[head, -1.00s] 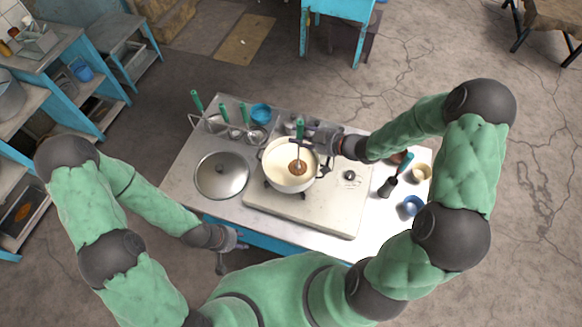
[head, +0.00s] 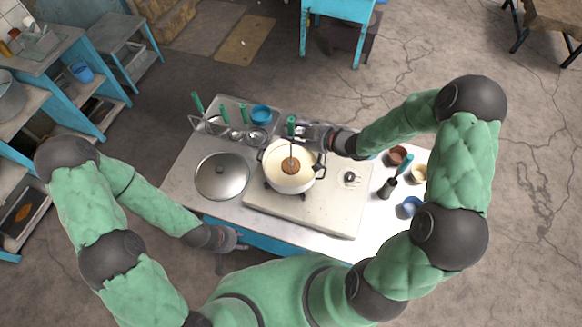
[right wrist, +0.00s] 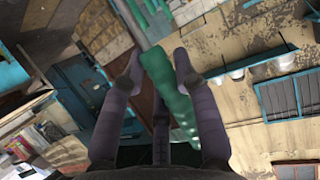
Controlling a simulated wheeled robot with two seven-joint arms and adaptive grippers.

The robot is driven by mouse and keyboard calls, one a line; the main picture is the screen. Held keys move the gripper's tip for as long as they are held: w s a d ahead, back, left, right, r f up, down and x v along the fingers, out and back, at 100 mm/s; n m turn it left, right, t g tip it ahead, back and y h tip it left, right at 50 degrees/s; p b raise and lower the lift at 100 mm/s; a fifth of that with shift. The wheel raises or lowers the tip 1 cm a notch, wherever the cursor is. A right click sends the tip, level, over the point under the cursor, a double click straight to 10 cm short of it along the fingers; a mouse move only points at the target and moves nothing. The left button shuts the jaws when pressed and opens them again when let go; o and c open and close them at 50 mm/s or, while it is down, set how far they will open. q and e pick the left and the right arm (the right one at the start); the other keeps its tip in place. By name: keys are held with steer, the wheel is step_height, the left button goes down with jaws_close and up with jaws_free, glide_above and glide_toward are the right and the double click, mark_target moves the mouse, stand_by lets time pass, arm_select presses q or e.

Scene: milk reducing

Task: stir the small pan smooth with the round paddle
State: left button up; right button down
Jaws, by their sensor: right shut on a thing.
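The small pan (head: 272,184) stands on the pale hob and holds creamy white liquid. My right gripper (head: 297,131) is shut on the green handle of the round paddle (head: 290,166), above the pan's far side. The paddle hangs roughly upright with its brown round head over or at the liquid inside the rim; I cannot tell how deep it sits. In the right wrist view the green handle (right wrist: 168,85) runs between the fingers. My left gripper (head: 238,240) is by the table's front edge, away from the pan; its jaws are too small to read.
A metal lid (head: 222,177) lies left of the pan. A rack with green-handled tools (head: 225,115) and a blue bowl (head: 261,113) stand behind. Small cups and a dark brush (head: 388,188) are on the right. The hob's front right (head: 325,215) is clear.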

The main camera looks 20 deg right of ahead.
mark_target(292, 118)
steer(key=shift+r+p, duration=2.95)
steer(key=shift+r, duration=0.9)
steer(key=shift+r+p, duration=0.7)
steer(key=shift+r, duration=0.1)
steer(key=shift+f, duration=0.1)
